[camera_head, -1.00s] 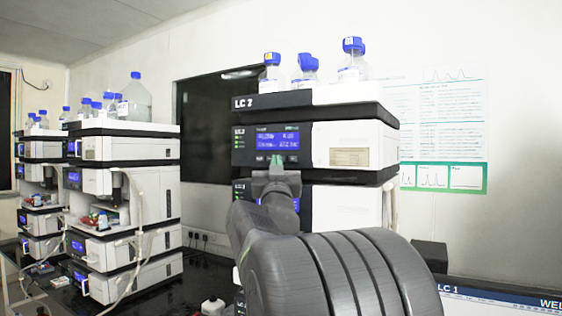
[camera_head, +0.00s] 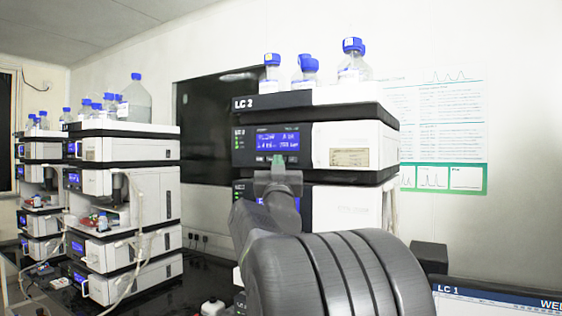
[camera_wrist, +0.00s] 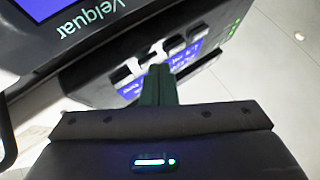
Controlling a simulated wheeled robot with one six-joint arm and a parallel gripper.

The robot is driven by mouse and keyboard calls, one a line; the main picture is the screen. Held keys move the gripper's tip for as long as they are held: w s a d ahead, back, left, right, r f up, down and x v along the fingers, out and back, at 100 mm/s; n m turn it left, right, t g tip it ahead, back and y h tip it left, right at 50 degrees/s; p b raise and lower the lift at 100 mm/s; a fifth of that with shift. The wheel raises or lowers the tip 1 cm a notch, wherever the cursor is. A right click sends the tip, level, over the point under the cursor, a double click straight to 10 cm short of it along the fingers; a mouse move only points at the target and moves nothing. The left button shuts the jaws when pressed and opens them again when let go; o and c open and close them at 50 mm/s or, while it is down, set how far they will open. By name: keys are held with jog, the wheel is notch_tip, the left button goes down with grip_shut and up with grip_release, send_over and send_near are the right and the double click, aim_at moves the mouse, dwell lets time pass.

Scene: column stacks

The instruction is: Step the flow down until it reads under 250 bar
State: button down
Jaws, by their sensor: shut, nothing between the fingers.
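The LC 2 pump module's blue display (camera_head: 277,141) shows two lines of text, too blurred to read surely. A row of small buttons (camera_head: 292,159) lies under it. My gripper (camera_head: 277,161) is shut and empty, its green fingers held in front of the middle of that row and hiding part of it. In the wrist view, the shut fingers (camera_wrist: 159,82) point at the button row (camera_wrist: 178,46). I cannot tell whether the tips touch a button.
Blue-capped bottles (camera_head: 353,62) stand on top of the LC 2 stack. Another blue screen (camera_wrist: 47,7) is at the wrist view's upper left. More instrument stacks (camera_head: 128,185) stand at left on the dark bench. A monitor (camera_head: 490,303) is at lower right.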

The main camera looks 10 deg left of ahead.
jog(key=shift+s+a, duration=0.1)
jog(key=shift+s, duration=0.05)
jog(key=shift+s+a, duration=0.2)
jog(key=shift+s, duration=0.45)
jog(key=s, duration=0.1)
jog(key=s+a, duration=0.1)
jog(key=s, duration=0.2)
jog(key=shift+s+a, duration=0.35)
dwell(0.6)
jog(key=shift+s+a+p, duration=0.35)
jog(key=shift+s+p, duration=0.3)
jog(key=shift+s, duration=0.3)
jog(key=shift+s+a+p, duration=0.3)
jog(key=shift+s+p, duration=0.35)
jog(key=shift+s, duration=0.25)
